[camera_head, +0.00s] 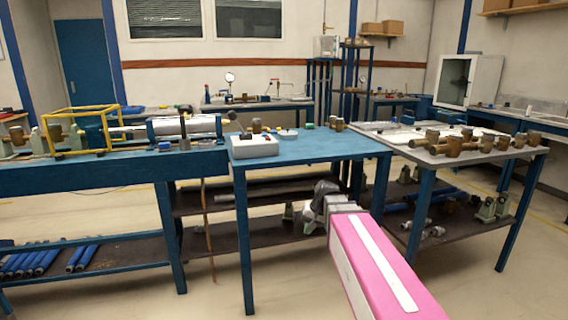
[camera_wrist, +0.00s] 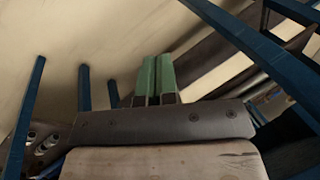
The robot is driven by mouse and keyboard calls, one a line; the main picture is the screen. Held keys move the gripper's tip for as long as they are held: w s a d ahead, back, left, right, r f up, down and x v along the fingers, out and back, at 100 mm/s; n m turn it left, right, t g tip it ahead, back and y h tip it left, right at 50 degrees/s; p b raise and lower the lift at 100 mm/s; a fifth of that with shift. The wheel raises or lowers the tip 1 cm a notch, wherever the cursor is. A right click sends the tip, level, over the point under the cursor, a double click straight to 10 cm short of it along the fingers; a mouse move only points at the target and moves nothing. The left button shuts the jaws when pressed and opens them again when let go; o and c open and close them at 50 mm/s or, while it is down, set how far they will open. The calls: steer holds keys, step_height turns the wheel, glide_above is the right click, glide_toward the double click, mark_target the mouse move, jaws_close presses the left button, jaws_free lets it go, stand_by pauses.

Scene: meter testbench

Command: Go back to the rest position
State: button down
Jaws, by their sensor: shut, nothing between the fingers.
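My gripper (camera_wrist: 157,66) shows in the wrist view as two green fingers side by side, touching, with nothing between them. In the head view my pink and white arm reaches up from the bottom edge, and its grey wrist end is in front of the lower shelf, below the top of the small blue table (camera_head: 310,149). The fingers cannot be made out in the head view. The wrist view looks down past the fingers at pale floor (camera_wrist: 60,60) and blue table legs (camera_wrist: 26,115).
A long blue bench (camera_head: 100,170) with a test rig stands left. A right table (camera_head: 425,157) carries several brass meters (camera_head: 454,146). A lower shelf (camera_head: 262,233) and table legs are close around my wrist. Floor is open in front.

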steer(key=s+d+f+n+g+h, duration=0.1)
steer(key=s+d+f+h, duration=0.3)
steer(key=s+d+f, duration=0.6)
step_height(320, 180, down, 4)
steer(key=shift+s+f, duration=0.1)
steer(key=shift+s, duration=0.85)
steer(key=shift+a, duration=0.1)
